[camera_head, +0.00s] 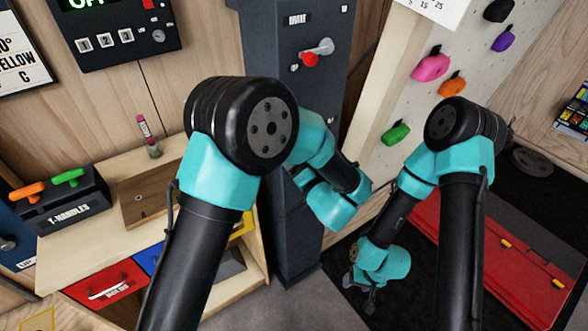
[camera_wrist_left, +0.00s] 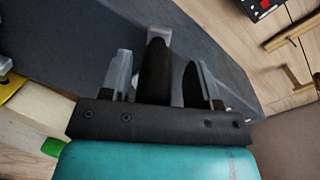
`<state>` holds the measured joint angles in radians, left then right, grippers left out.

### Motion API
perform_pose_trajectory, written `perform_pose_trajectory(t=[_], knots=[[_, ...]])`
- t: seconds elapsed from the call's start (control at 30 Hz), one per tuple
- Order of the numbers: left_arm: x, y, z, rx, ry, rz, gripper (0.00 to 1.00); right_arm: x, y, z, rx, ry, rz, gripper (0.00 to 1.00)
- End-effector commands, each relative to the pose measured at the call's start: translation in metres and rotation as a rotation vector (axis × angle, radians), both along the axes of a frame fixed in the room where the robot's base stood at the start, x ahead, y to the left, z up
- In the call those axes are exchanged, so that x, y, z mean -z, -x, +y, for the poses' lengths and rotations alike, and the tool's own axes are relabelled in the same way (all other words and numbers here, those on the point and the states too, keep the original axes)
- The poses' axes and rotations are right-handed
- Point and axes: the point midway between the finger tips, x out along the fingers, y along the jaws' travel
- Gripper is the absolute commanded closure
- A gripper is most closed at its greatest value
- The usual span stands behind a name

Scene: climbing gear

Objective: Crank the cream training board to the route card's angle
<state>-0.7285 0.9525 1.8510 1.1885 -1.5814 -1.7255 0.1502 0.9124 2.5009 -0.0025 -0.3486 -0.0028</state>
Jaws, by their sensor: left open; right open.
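The cream training board (camera_head: 425,100) leans at the upper right of the head view, with coloured holds on it. Its scale plate (camera_head: 437,8) is cut off at the top edge. The card (camera_head: 20,55) at the upper left is cut off too; "0°", "YELLOW" and "C" show. A dark grey column (camera_head: 285,95) stands left of the board. In the left wrist view, my left gripper (camera_wrist_left: 160,62) is open; a black handle-like part (camera_wrist_left: 154,78) with a grey end stands between its fingers. Contact is unclear. My right gripper (camera_head: 359,290) is open, empty and low over the dark floor.
The column carries a red-knobbed lever (camera_head: 311,58). A black control box (camera_head: 118,35) hangs on the wall. A wooden bench (camera_head: 75,240) holds a T-handle block (camera_head: 65,210) and coloured drawers. A red mat (camera_head: 480,255) lies below the board. My arms hide the middle.

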Motion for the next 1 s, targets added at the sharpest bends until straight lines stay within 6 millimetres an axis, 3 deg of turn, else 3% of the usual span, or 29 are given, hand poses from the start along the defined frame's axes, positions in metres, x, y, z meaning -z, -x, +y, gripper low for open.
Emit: perform_pose_trajectory(t=[0.2, 0.3, 0.33, 0.53, 0.6, 1.0], knots=[[-0.030, 0.000, 0.000, 0.000, 0.004, -0.006, 0.43, 0.000, 0.000, 0.000, 0.000, 0.000, 0.000, 0.42], [-0.034, 0.017, 0.000, 0.002, 0.001, -0.005, 0.24, 0.000, 0.000, 0.000, 0.000, 0.000, 0.000, 0.42], [-0.035, 0.023, 0.000, 0.003, 0.000, -0.006, 0.23, 0.000, 0.000, 0.000, 0.000, 0.000, 0.000, 0.42], [-0.038, 0.062, 0.004, 0.002, -0.001, -0.004, 0.30, 0.000, 0.000, 0.000, 0.000, 0.000, 0.000, 0.42], [-0.040, 0.076, 0.005, 0.002, 0.000, -0.005, 0.44, 0.000, 0.000, 0.000, 0.000, 0.000, 0.000, 0.42], [-0.044, 0.146, 0.011, 0.002, 0.001, -0.002, 0.44, 0.000, 0.000, 0.000, 0.000, 0.000, 0.000, 0.42]])
